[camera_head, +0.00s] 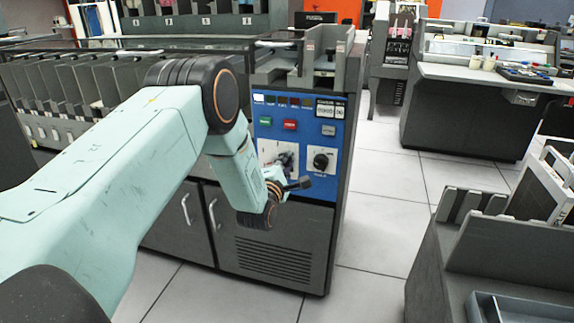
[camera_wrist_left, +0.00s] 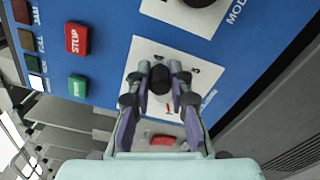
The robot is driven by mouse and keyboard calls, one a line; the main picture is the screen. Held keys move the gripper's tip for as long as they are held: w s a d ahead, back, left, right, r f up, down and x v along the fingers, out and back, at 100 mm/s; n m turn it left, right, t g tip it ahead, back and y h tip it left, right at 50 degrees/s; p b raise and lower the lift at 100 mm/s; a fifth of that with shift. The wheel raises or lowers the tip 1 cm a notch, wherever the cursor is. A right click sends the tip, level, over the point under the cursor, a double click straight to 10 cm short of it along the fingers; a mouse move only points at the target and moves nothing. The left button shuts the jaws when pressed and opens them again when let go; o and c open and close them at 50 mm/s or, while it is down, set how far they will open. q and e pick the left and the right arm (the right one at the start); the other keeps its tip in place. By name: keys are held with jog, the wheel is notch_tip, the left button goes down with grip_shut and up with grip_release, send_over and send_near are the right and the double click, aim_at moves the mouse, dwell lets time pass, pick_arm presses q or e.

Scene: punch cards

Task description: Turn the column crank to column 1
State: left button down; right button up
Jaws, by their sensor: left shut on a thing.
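The column crank shows in the left wrist view as a dark knob (camera_wrist_left: 160,80) in front of a white dial plate (camera_wrist_left: 140,55) on the blue panel. The fingers of my left gripper (camera_wrist_left: 160,88) are closed around it, one on each side. Most of the plate's markings are hidden by the fingers, so I cannot read the column the crank points to. In the head view my left gripper (camera_head: 284,163) is at the lower left of the blue panel (camera_head: 313,185), over the white plate (camera_head: 266,147), and hides the crank. My right gripper is not in view.
Right of the plate is a black mode knob (camera_head: 321,161). Above are a green button (camera_head: 265,121) and a red stop button (camera_head: 289,125). The grey cabinet (camera_head: 272,262) stands below. Open floor (camera_head: 375,200) lies to the right, before a grey machine (camera_head: 495,230).

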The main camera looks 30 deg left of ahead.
pick_arm(q)
jog(key=shift+a, duration=0.1)
dwell(0.3)
jog(key=c, duration=1.3)
grip_release()
jog(key=shift+s, duration=0.1)
jog(key=shift+o, duration=0.5)
jog(key=v, duration=1.2)
